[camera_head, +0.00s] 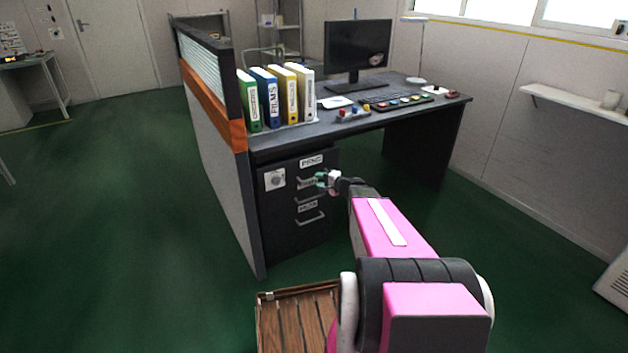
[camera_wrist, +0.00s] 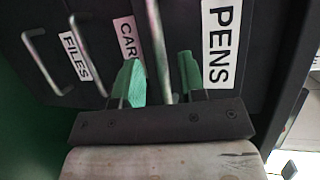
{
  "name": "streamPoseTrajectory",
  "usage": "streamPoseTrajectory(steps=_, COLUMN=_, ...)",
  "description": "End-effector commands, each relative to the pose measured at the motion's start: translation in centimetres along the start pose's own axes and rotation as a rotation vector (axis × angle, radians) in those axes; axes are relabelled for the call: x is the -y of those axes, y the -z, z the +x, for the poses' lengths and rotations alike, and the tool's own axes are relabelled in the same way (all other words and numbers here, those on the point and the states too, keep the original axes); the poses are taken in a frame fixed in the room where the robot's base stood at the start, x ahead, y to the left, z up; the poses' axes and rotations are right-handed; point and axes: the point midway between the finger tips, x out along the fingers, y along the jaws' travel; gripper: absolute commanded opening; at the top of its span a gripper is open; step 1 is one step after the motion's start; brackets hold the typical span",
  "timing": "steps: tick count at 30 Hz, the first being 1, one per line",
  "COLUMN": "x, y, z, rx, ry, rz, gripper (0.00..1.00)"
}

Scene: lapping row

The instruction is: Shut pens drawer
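The pens drawer (camera_head: 290,165) is the top drawer of the dark cabinet under the desk, marked by a white PENS label (camera_wrist: 220,40). My gripper (camera_head: 322,181) is at the drawer's front. In the wrist view its two green fingers (camera_wrist: 160,62) stand apart, one on each side of a metal handle (camera_wrist: 156,30), the one beside the PENS label. A gap shows between the handle and each finger. The PENS label looks larger than the others there, but I cannot tell how far the drawer stands out. In the head view my gripper partly hides the drawer fronts.
Below are a drawer whose label is partly hidden (camera_wrist: 128,40) and the FILES drawer (camera_wrist: 75,57). The desk (camera_head: 285,138) holds binders, a monitor and a keyboard. A partition (camera_head: 215,140) stands left of the cabinet.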

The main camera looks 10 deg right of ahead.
Motion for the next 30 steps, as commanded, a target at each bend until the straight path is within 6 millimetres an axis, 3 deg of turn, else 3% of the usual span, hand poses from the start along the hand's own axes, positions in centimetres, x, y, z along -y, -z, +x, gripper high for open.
streamPoseTrajectory(steps=3, x=0.0, y=0.1, z=1.9, rx=0.001, ry=0.000, rz=-0.001, gripper=0.38)
streamPoseTrajectory(steps=7, x=0.0, y=0.1, z=3.0, rx=0.001, ry=0.000, rz=-0.001, gripper=0.38)
streamPoseTrajectory(steps=19, x=0.0, y=0.0, z=3.5, rx=0.000, ry=-0.001, rz=-0.002, gripper=0.38)
streamPoseTrajectory(steps=22, x=0.0, y=0.0, z=3.5, rx=0.000, ry=-0.001, rz=-0.002, gripper=0.05)
streamPoseTrajectory(steps=23, x=0.0, y=0.0, z=3.5, rx=0.000, ry=-0.001, rz=-0.002, gripper=0.00)
streamPoseTrajectory(steps=30, x=0.1, y=0.3, z=4.2, rx=0.000, ry=-0.001, rz=-0.002, gripper=0.00)
